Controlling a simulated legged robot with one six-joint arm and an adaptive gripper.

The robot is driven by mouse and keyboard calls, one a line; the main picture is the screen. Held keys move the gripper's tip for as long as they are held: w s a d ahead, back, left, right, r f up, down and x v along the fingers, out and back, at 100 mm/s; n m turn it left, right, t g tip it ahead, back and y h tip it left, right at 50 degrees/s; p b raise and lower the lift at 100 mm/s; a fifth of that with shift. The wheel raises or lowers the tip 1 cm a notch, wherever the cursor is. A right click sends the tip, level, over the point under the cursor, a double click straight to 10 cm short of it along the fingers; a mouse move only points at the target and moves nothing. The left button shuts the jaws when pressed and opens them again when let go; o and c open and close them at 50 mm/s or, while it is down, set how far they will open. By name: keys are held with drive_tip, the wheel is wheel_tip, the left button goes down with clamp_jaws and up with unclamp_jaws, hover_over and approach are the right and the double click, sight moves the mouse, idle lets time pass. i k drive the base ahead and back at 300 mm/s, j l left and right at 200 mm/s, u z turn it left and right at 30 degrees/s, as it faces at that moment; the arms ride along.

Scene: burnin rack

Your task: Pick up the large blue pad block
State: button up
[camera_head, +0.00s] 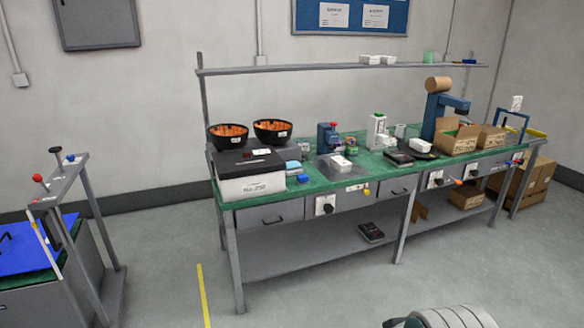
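No single thing is clearly the large blue pad block. A small bright blue block (304,178) lies near the front left edge of the green-topped workbench (330,184), beside a white box with a black lid (250,182). A flat blue panel (28,248) with a dark handle lies on the low cabinet at the far left; it is cut off by the picture edge. My gripper is not in view; only a grey rounded part, probably mine, shows at the bottom edge.
Two black bowls of orange parts (272,130) stand at the back left of the bench. Cardboard boxes (457,138) and a blue device (437,112) crowd its right. A metal frame (72,190) stands at left. The floor before the bench is open, with a yellow line (204,296).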

sight(302, 180)
drive_tip(key=i+j, duration=0.15)
drive_tip(key=i, duration=2.95)
drive_tip(key=l+z, duration=0.05)
drive_tip(key=l, duration=0.05)
